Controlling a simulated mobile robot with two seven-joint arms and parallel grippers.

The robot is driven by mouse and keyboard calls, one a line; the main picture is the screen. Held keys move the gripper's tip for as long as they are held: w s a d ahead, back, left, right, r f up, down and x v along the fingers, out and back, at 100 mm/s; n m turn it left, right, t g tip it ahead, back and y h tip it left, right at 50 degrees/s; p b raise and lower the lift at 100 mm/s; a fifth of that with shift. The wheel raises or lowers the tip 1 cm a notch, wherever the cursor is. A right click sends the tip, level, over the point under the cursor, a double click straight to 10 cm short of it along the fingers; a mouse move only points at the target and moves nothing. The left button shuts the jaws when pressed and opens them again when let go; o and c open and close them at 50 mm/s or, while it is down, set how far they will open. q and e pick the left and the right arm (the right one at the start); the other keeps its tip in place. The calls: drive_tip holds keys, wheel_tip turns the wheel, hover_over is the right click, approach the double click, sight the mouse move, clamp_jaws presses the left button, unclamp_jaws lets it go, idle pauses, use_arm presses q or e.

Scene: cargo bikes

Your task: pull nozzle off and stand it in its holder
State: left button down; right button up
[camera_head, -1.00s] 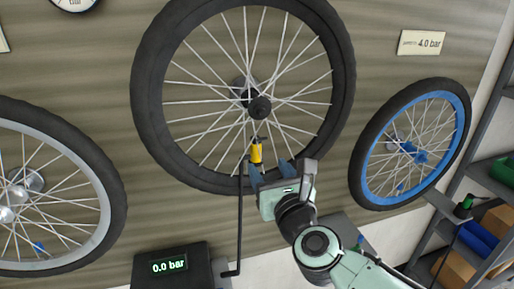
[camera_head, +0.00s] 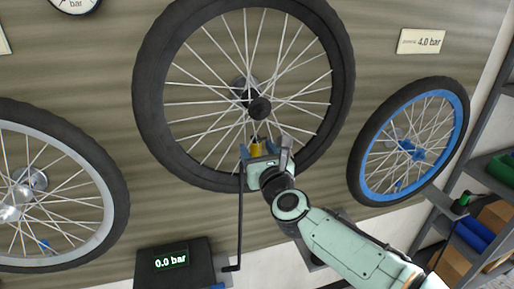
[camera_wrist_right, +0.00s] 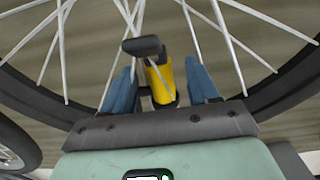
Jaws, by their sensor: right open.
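The yellow nozzle (camera_head: 256,150) with black ends is at the lower spokes of the middle wheel (camera_head: 148,105), by the inside of its rim. My right gripper (camera_head: 258,148) is around it. In the right wrist view the nozzle (camera_wrist_right: 161,82) stands between the two blue fingers of the right gripper (camera_wrist_right: 160,70), with a gap on each side. A black hose (camera_head: 240,215) runs down from beside the nozzle. I cannot make out the holder for certain. My left gripper is not in view.
A black box with a "0.0 bar" display (camera_head: 172,262) stands below. A grey-rimmed wheel (camera_head: 113,190) is at left, a blue-rimmed wheel (camera_head: 462,115) at right. A sign reads "4.0 bar" (camera_head: 421,42). Shelves at far right hold a blue roll (camera_head: 474,234) and a green-topped item (camera_head: 463,201).

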drive_tip(key=c, duration=1.1)
drive_tip(key=shift+r, duration=0.1)
drive_tip(key=shift+r, duration=0.15)
drive_tip(key=shift+r+p, duration=0.75)
drive_tip(key=shift+r, duration=0.1)
